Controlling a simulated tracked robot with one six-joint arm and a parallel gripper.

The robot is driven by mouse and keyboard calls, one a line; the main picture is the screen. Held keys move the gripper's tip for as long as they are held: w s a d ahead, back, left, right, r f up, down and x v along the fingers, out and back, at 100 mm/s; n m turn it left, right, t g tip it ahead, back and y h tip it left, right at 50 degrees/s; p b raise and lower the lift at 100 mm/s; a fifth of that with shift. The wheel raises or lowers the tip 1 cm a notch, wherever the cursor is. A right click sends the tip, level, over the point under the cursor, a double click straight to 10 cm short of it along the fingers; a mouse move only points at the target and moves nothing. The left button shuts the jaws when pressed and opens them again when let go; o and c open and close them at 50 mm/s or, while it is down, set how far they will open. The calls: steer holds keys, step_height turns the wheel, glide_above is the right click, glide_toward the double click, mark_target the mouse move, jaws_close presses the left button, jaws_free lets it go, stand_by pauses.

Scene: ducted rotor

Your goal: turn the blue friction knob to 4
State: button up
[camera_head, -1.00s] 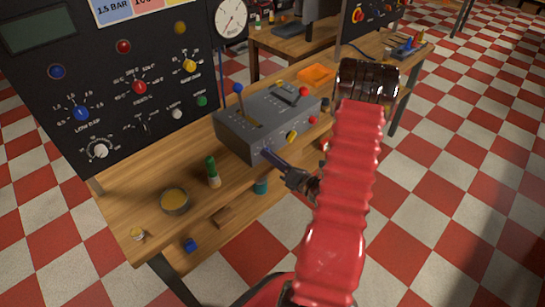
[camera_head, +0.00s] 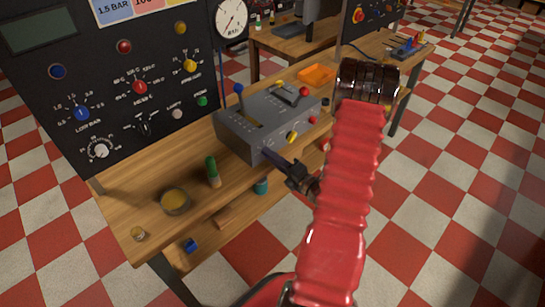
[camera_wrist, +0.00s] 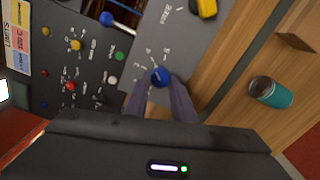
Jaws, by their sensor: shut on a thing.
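The blue friction knob (camera_wrist: 160,77) sits on the face of the grey lever box (camera_head: 240,133), with small dial marks around it too blurred to read. My gripper (camera_wrist: 161,84) has one finger on each side of the knob and is shut on it. Which mark the knob points to cannot be told. In the head view my gripper (camera_head: 268,155) reaches the box's front face from the right, and its fingers hide the knob there.
A yellow knob (camera_head: 292,137) sits on the same face, right of my gripper. A green-capped bottle (camera_head: 213,172) and a round bowl (camera_head: 174,201) stand on the bench at left. A teal cup (camera_head: 261,186) is below. A black control panel (camera_head: 120,70) rises behind.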

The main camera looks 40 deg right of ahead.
steer(key=shift+s+d+f, duration=0.1)
steer(key=shift+d+f, duration=0.05)
steer(key=o, duration=1.1)
steer(key=shift+c, duration=0.2)
steer(key=s, duration=1.3)
steer(key=shift+s+d, duration=0.15)
steer(key=shift+s, duration=0.2)
